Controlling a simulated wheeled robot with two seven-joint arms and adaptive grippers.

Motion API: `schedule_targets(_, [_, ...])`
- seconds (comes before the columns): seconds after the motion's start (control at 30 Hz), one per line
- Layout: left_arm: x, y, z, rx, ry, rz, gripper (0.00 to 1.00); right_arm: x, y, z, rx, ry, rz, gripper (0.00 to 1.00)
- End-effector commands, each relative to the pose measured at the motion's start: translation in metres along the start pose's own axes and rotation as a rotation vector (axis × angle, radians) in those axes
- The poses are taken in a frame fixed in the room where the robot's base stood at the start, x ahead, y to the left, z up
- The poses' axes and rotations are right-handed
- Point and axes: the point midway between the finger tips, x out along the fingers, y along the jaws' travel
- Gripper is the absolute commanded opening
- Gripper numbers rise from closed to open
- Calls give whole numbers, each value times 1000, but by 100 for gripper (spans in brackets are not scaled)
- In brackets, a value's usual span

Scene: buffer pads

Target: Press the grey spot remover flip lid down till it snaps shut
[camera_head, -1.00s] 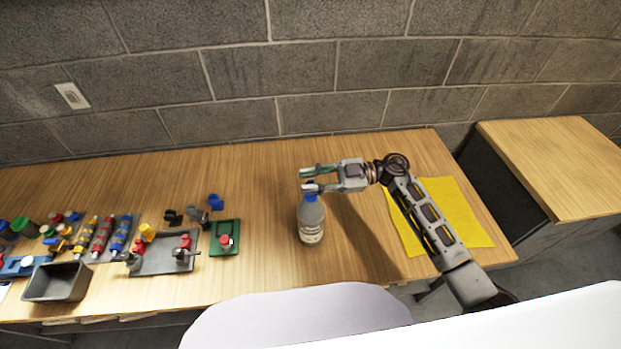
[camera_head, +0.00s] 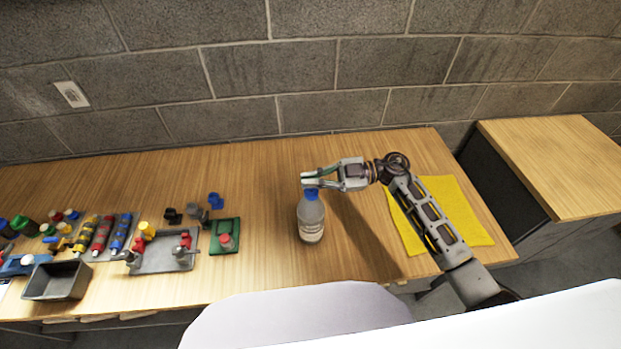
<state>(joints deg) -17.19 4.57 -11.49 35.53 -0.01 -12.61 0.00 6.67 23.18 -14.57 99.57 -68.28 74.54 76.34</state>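My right gripper (camera_head: 308,178) comes in from the right. Its fingers are drawn together, holding nothing that I can see, and appear just above the blue cap. I cannot tell whether they touch it. My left gripper is not in view.
A yellow mat (camera_head: 468,215) lies under my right arm. To the left are a green pad (camera_head: 229,246) with a red button, a grey fixture plate (camera_head: 160,258), a dark bin (camera_head: 57,281) and several coloured parts. The table around the bottle is clear.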

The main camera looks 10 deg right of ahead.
Motion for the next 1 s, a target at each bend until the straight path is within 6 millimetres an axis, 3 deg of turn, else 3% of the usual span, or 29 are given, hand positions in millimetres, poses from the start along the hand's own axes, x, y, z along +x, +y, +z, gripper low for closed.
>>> schedule_targets(0.63, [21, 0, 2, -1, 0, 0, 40, 0, -14, 3, -297, -1, -1, 0])
schedule_targets(1.0, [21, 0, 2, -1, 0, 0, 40, 0, -14, 2, -321, -1, 0, 0])
